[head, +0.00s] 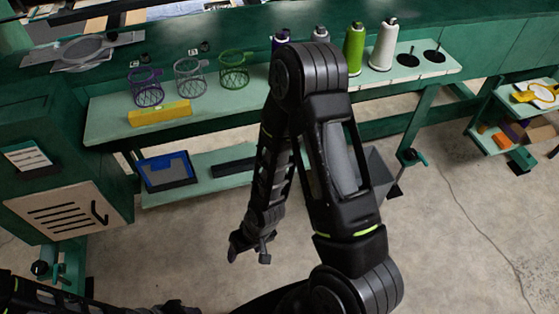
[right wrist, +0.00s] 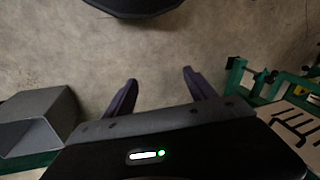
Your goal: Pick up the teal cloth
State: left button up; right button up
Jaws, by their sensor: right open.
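I cannot make out a teal cloth for certain in either view. A small teal shape (head: 521,160) lies at the lower shelf of the side rack at the right, too small to identify. My right gripper (head: 250,250) hangs over the bare floor in front of the bench. In the right wrist view its two dark fingers (right wrist: 160,92) are spread apart with only concrete between them. My left arm lies along the bottom left edge of the head view, and its gripper end is too cut off to read.
The green bench shelf (head: 100,130) carries wire baskets (head: 190,75), a yellow box (head: 160,113) and thread spools (head: 354,48). A blue-edged tray (head: 167,171) stands on the lower shelf. A grey bin (right wrist: 35,120) is left in the wrist view. The floor (head: 450,240) at right is clear.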

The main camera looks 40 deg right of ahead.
jog(key=shift+o, duration=1.4)
jog(key=w+d+t+h+b, duration=0.1)
jog(key=w+d+b, duration=0.4)
jog(key=d, duration=0.5)
jog(key=shift+w+d+r+t+h, duration=0.25)
jog(key=shift+w+h, duration=0.25)
jog(key=shift+w, duration=0.75)
pick_arm(q)
notch_tip(320, 180, down, 12)
jog(key=b, duration=0.5)
jog(key=shift+f, duration=0.25)
pick_arm(e)
jog(key=d+r+m+h, duration=0.1)
jog(key=d+r, duration=0.1)
jog(key=d, duration=0.4)
jog(key=w+d+r+m+t+h, duration=0.1)
jog(key=d+r, duration=0.2)
jog(key=d, duration=0.4)
jog(key=shift+w+r, duration=0.3)
jog(key=shift+r, duration=0.05)
pick_arm(q)
jog(key=shift+w, duration=0.1)
